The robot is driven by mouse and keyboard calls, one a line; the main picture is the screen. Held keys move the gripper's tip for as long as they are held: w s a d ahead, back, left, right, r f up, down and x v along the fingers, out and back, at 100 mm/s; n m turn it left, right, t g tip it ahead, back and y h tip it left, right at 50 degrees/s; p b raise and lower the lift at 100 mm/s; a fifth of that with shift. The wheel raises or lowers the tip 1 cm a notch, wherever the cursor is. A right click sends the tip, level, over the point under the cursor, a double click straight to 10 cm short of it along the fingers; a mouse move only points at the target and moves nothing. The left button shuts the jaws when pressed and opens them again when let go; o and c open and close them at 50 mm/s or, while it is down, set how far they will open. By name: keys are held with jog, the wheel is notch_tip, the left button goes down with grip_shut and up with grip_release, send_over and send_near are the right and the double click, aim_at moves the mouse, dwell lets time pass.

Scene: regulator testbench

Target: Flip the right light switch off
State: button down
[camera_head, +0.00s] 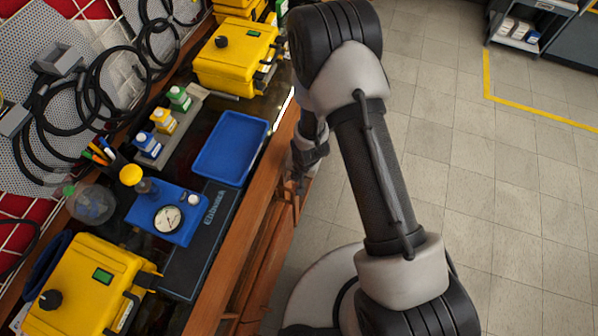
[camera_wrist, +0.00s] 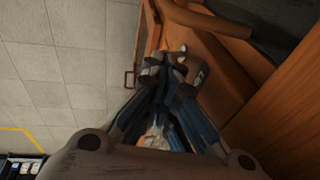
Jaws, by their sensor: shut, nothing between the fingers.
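I cannot make out any light switch in either view. My gripper (camera_head: 296,180) is beside the front edge of the wooden workbench (camera_head: 232,262), partly hidden by my own arm in the head view. In the wrist view my gripper (camera_wrist: 172,68) is shut and empty, its fingertips close together. The fingertips are in front of the bench's brown wood (camera_wrist: 215,62); I cannot tell whether they touch it.
On the bench are a blue tray (camera_head: 230,150), a blue gauge unit (camera_head: 172,212), small bottles (camera_head: 163,120) and yellow cases (camera_head: 100,285). Black cables hang on the perforated panel (camera_head: 55,80). The tiled floor (camera_head: 490,200) at right is clear.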

jog(key=shift+s+d+f+y+p, duration=0.15)
jog(key=shift+d+f+y+p, duration=0.15)
jog(key=shift+y+p, duration=0.5)
dwell(0.4)
jog(key=shift+s+d+f+t+y+p, duration=0.1)
jog(key=shift+d+f+t+y+p, duration=0.2)
jog(key=shift+d+t+y, duration=0.15)
jog(key=shift+s+d+f+t+y+b, duration=0.15)
jog(key=shift+f+t+y+b, duration=0.3)
jog(key=shift+y, duration=0.6)
jog(key=shift+d+f+m+t+y+b, duration=0.2)
jog(key=shift+f+y+b, duration=0.15)
jog(key=shift+y+b, duration=0.2)
jog(key=shift+d+f+m+t+y+b, duration=0.1)
jog(key=shift+f+t+y+b, duration=0.15)
jog(key=shift+y+b, duration=0.25)
jog(key=shift+r, duration=0.15)
jog(key=shift+r+p, duration=0.65)
jog(key=shift+r, duration=0.05)
